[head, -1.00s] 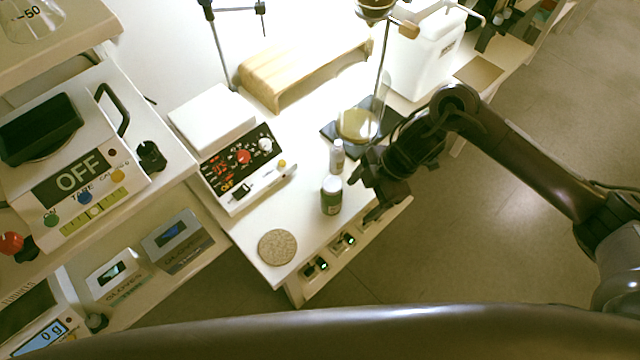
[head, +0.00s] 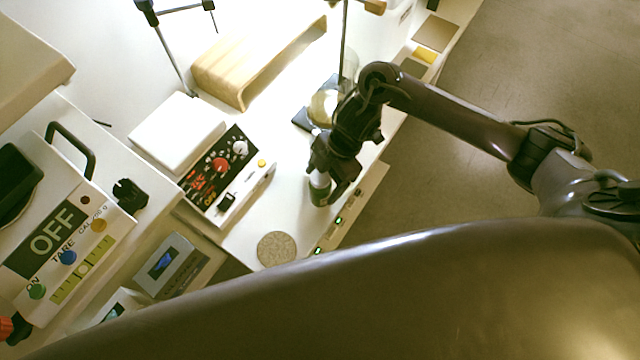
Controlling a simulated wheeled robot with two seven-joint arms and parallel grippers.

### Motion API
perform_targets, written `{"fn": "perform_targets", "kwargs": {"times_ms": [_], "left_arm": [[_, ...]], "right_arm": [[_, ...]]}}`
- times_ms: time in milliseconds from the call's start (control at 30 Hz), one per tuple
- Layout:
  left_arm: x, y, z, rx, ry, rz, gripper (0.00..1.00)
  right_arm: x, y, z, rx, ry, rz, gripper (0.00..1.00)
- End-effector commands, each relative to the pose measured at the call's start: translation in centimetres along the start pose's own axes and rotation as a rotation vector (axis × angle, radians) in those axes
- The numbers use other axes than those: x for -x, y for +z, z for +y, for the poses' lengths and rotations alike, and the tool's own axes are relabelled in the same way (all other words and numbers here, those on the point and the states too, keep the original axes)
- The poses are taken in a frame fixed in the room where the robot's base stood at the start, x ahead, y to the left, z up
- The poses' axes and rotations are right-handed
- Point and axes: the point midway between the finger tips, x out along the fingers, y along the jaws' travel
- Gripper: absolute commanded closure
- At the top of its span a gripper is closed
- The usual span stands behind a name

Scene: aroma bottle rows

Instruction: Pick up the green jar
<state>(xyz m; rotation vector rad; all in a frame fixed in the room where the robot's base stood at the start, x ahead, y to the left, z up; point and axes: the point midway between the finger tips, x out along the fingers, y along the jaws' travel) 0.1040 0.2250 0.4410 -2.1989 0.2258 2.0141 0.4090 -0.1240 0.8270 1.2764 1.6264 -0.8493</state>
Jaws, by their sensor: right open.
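The green jar (head: 319,190) with a white lid stands upright on the white bench, near its front right edge. My right gripper (head: 332,177) is open and over the jar, with its dark fingers hiding part of the lid and the jar's right side. I cannot tell whether the fingers touch the jar. My left gripper is out of view.
A round speckled coaster (head: 277,249) lies at the bench's near corner. A hotplate stirrer (head: 215,178) stands left of the jar. A glass flask (head: 323,106) on a dark stand base is behind the gripper. A wooden riser (head: 222,80) is farther back.

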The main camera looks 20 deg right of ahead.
Motion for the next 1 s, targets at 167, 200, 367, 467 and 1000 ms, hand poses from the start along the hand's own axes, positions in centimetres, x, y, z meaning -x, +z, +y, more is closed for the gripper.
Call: {"fn": "perform_targets", "kwargs": {"times_ms": [167,200,367,467,1000], "left_arm": [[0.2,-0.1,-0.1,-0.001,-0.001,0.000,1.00],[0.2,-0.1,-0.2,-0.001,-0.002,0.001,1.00],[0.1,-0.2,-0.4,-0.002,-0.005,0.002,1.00],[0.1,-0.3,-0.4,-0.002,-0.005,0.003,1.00],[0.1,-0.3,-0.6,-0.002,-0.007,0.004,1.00]], "right_arm": [[-1.7,0.0,0.1,0.000,0.001,0.001,0.26],[-1.8,0.0,0.1,0.000,0.001,0.000,0.26],[-1.8,0.1,0.1,0.001,0.002,0.000,0.26],[-1.8,0.1,0.1,0.001,0.002,0.000,0.36],[-1.7,0.0,0.1,0.001,0.003,0.000,0.82]]}}
